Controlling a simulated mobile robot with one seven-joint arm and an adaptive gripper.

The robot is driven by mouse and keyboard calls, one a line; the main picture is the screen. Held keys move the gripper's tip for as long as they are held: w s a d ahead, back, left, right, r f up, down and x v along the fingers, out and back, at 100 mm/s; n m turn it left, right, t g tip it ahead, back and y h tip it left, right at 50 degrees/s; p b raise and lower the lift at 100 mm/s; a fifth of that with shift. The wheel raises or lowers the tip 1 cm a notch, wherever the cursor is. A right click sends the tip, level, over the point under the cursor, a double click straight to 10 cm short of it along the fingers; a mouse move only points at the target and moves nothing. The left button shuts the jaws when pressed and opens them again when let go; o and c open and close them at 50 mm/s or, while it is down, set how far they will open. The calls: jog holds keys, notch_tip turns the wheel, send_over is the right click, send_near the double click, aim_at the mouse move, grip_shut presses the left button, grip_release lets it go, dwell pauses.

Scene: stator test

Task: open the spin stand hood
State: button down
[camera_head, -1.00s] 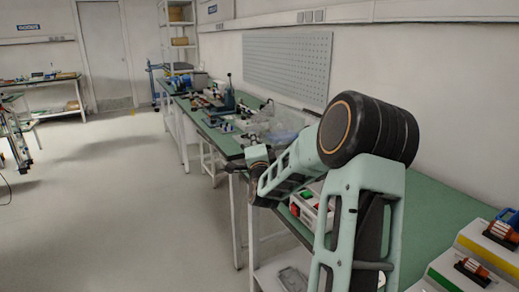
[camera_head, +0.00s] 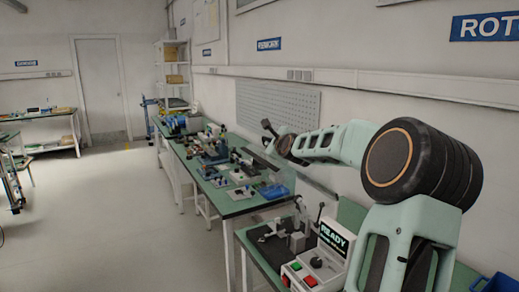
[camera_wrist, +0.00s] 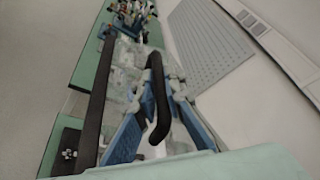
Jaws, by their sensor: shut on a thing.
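The hood shows in the wrist view as a clear panel with a long black edge bar (camera_wrist: 97,100) and a curved black handle (camera_wrist: 157,100). My gripper (camera_wrist: 160,92) has its blue fingers on either side of this handle and is shut on it. In the head view, my gripper (camera_head: 283,143) is at the far end of my raised arm, above the bench. The spin stand (camera_head: 325,258) is below it, with a lit READY panel and red and green buttons. The hood's clear sheet is hard to make out in the head view, so its exact angle is unclear.
A second green bench (camera_head: 228,207) runs away behind the stand, with several fixtures and a blue bin (camera_head: 273,191) on it. A grey pegboard (camera_head: 280,108) hangs on the wall close behind my gripper.

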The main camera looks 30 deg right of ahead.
jog(key=shift+m+y, duration=0.4)
jog(key=shift+m, duration=0.5)
jog(key=d+r+p, duration=0.1)
jog(key=d+r, duration=0.1)
jog(key=d+r+p, duration=0.2)
jog(key=shift+s+d, duration=0.1)
jog(key=shift+d, duration=0.3)
jog(key=shift+d+r+g+p, duration=0.3)
jog(key=shift+d+p, duration=0.1)
jog(key=shift+d, duration=0.3)
jog(key=c, duration=2.3)
grip_release()
jog(key=shift+s, duration=0.1)
jog(key=v, duration=1)
jog(key=shift+s+d, duration=0.1)
jog(key=shift+d, duration=0.1)
jog(key=shift+v, duration=0.9)
jog(key=shift+a, duration=0.1)
